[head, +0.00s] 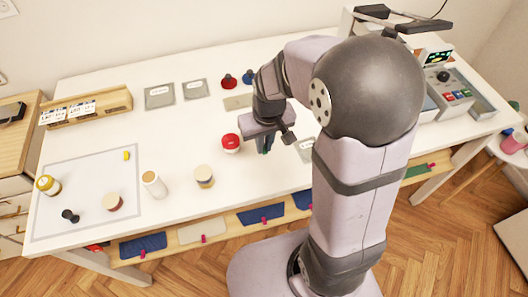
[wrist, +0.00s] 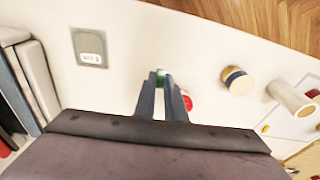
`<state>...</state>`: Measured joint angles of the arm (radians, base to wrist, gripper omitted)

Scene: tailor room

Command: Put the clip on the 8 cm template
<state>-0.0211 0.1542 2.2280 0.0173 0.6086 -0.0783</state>
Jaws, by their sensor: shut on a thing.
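My gripper (head: 265,149) is over the middle of the table and points down. A grey template plate (head: 304,150) lies to the right of my gripper, partly hidden by my arm. It also shows in the wrist view (wrist: 90,47), with a pale label I cannot read. Other grey plates (head: 159,96) (head: 195,89) (head: 238,102) lie further back. I cannot tell which is 8 cm.
A red-topped round thing (head: 231,143) stands just left of my gripper. Spools (head: 204,176) (head: 154,184) stand toward the front left, near a marked mat (head: 88,172). Table is clear around the right plate.

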